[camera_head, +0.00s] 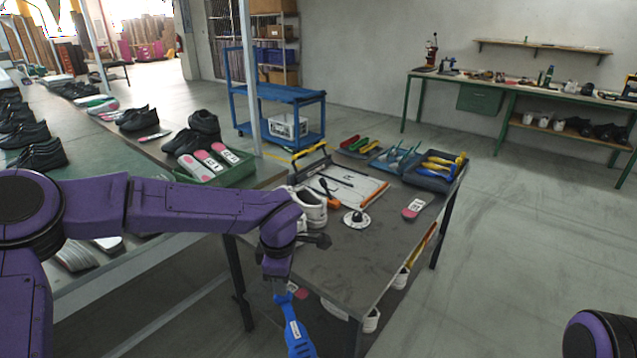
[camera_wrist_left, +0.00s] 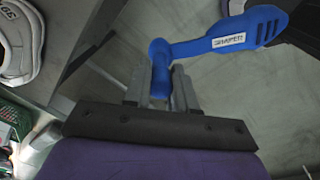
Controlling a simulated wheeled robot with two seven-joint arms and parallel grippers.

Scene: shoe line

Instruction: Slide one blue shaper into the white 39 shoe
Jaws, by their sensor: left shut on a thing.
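My left gripper (camera_head: 279,290) is shut on a blue shaper (camera_head: 298,337), just off the near edge of the dark table (camera_head: 290,252). In the left wrist view the gripper (camera_wrist_left: 160,92) holds the shaper's narrow end, and its long slotted paddle (camera_wrist_left: 262,27) extends up and to the right, with a white label. A white shoe (camera_head: 314,212) stands on the table behind my left arm, partly hidden by it. A white shoe with dark marking also shows in the left wrist view (camera_wrist_left: 17,50), at upper left; I cannot read its number surely. My right gripper is outside the views.
A tray of yellow-and-blue pieces (camera_head: 430,179) stands at the table's back right. A white board (camera_head: 345,187), a round white dial (camera_head: 356,219) and a pink-grey insole (camera_head: 417,207) lie nearby. A green tray of insoles (camera_head: 240,172) stands left. The front of the table is mostly clear.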

